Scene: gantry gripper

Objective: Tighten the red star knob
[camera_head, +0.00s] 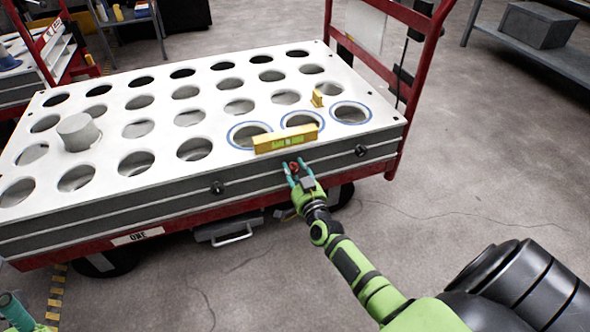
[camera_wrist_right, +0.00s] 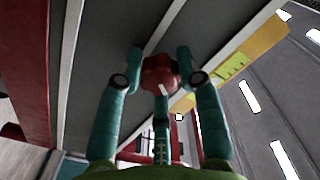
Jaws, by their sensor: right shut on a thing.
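The red star knob (camera_head: 294,167) sits on the front edge of the white-topped cart, just below a yellow block. My right gripper (camera_head: 297,172) reaches it from the front, with its teal fingers on either side of the knob. In the right wrist view the red knob (camera_wrist_right: 159,76) is between the two fingertips of the right gripper (camera_wrist_right: 160,68), which is shut on it. The far side of the knob is hidden. My left gripper is not clearly seen; only a small teal and green part shows at the bottom left corner of the head view.
The cart's white top (camera_head: 215,113) has rows of round holes, some ringed in blue. A grey cylinder (camera_head: 78,132) stands on it at left. A yellow block (camera_head: 285,138) sits above the knob. Black knobs (camera_head: 217,188) are on the same edge.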

